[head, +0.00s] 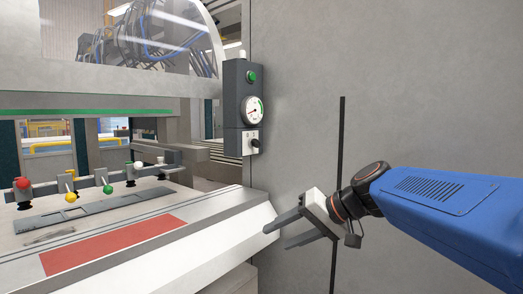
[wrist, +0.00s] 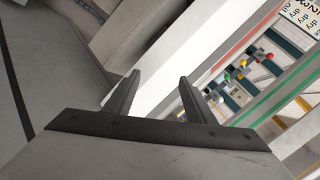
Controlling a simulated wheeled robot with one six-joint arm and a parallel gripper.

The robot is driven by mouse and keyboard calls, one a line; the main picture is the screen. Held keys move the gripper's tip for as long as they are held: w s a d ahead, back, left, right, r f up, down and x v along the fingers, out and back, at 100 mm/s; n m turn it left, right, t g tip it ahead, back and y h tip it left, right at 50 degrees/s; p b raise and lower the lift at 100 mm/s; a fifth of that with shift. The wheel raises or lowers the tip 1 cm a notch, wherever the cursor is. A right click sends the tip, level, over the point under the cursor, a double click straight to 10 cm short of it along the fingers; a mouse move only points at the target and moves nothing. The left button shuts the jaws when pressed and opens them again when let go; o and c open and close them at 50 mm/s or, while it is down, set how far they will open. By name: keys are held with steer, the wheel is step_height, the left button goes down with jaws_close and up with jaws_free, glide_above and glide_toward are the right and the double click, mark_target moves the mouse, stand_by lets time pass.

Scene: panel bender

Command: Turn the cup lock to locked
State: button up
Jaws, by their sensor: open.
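A dark control box (head: 234,108) is fixed at the edge of the grey wall in the head view. It carries a green button (head: 252,76), a round gauge (head: 251,110) and, lowest, a black knob (head: 255,144) on a pale plate, which looks like the cup lock. The plate's marks are too small to read, so its setting is unclear. My gripper (head: 278,238) is below and a little right of the box, apart from it, with its fingers spread and empty. Both fingers also show in the wrist view (wrist: 160,78), where I cannot make out the knob.
A machine bed (head: 105,215) with a red strip (head: 115,245) lies at left. Several coloured knobs, including a red one (head: 22,184) and a green one (head: 107,189), stand along its back. A dark vertical strip (head: 338,150) runs down the wall. Space before the box is clear.

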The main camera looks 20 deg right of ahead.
steer(key=w+d+r+t+y, duration=0.1)
steer(key=w+d+r+t, duration=0.25)
steer(key=w+r, duration=0.4)
steer(key=m+t+y, duration=0.2)
steer(key=t, duration=0.2)
glide_toward(255, 143)
steer(key=x, duration=0.8)
steer(key=shift+w+d, duration=0.25)
steer(key=shift+d, duration=0.2)
steer(key=c, duration=1)
